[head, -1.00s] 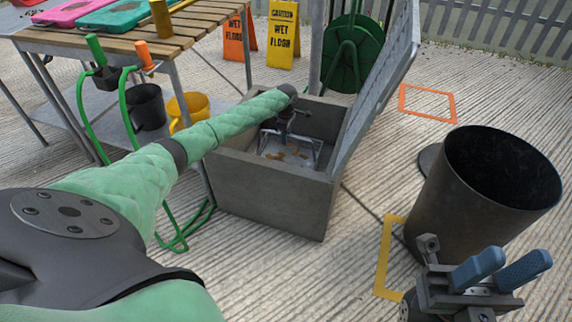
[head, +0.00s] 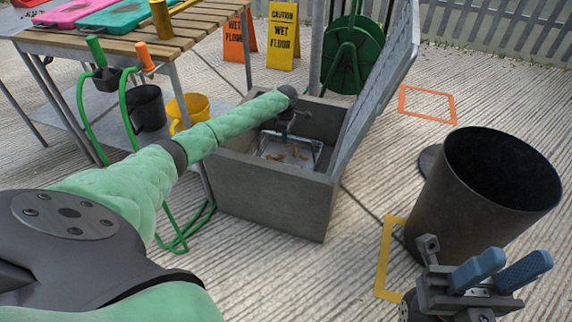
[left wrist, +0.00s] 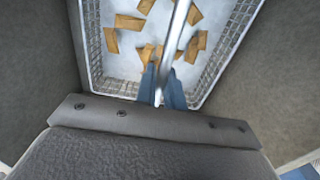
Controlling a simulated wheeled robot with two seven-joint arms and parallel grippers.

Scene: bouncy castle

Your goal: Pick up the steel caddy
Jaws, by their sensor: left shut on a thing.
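The steel caddy (left wrist: 92,45) is a mesh-walled basket with a bar handle (left wrist: 178,40) across its top and several tan-brown pieces on its pale floor. In the head view, the caddy (head: 318,158) is inside the grey concrete trough (head: 262,190), partly hidden by my arm and the trough's front wall. My left gripper (head: 281,128) reaches down into the trough. In the left wrist view, its blue fingers (left wrist: 162,92) are shut on the handle bar. Whether the caddy touches the trough floor cannot be told. My right gripper (head: 521,263) is open and empty at the lower right.
A raised metal grate (head: 378,85) leans at the trough's right side. A dark bin (head: 465,215) stands at the right, near yellow floor marking (head: 384,255). A slatted table (head: 190,35) is at the upper left. An orange floor square (head: 427,119) is empty.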

